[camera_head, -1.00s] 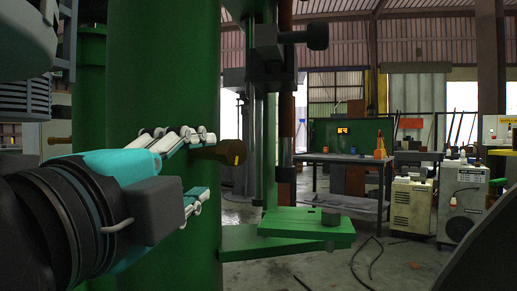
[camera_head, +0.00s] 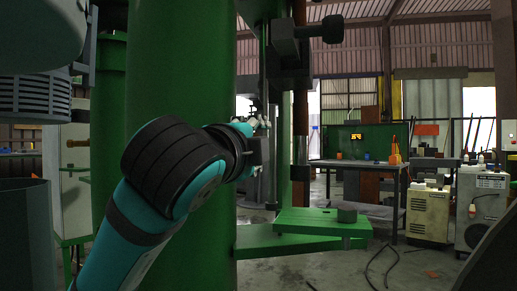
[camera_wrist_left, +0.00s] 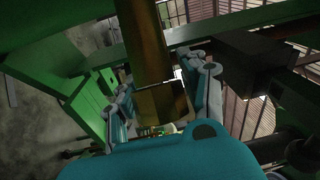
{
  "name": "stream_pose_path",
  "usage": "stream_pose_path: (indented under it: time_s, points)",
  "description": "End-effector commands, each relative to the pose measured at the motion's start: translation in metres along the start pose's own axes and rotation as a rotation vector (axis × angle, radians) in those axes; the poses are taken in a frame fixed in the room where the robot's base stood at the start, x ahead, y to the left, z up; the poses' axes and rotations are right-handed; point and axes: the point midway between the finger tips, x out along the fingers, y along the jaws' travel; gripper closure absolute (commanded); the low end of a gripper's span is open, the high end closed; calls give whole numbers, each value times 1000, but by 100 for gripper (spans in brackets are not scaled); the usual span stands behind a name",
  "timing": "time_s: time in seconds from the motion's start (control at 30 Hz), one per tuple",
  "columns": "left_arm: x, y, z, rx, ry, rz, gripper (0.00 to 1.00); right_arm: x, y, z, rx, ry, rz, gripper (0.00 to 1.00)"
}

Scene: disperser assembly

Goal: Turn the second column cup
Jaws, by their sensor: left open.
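A brownish-yellow handle with a squared end (camera_wrist_left: 160,103), which I take for the column cup, stands between the fingers of my left gripper (camera_wrist_left: 163,95) in the left wrist view. The fingers are spread on either side of it, and I cannot tell whether they touch it. In the head view, my left gripper (camera_head: 258,132) is at the right side of the big green column (camera_head: 180,70), partly hidden by my wrist. The handle is hidden there by my arm. My right gripper is not in view.
A black clamp with a knob (camera_head: 332,29) sits on a thin post right of the column. A green base plate (camera_head: 320,222) lies low on the right. A grey drum (camera_head: 25,235) is at the left. A workbench (camera_head: 370,168) and machines stand farther back.

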Motion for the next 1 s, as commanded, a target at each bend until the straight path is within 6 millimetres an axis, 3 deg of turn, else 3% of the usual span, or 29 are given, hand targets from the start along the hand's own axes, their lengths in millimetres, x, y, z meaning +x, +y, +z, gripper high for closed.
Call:
stream_pose_path:
  time_s: [0.17, 0.43, 0.77, 1.0]
  points:
    - [11, 0, 0, 0, 0, -1, 56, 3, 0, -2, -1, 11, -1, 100]
    - [12, 0, 0, 0, 1, -1, 56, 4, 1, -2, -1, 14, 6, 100]
    - [12, 0, 0, 0, 1, 0, 100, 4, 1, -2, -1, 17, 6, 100]
    - [11, 1, -1, 1, 2, 1, 100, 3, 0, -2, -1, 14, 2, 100]
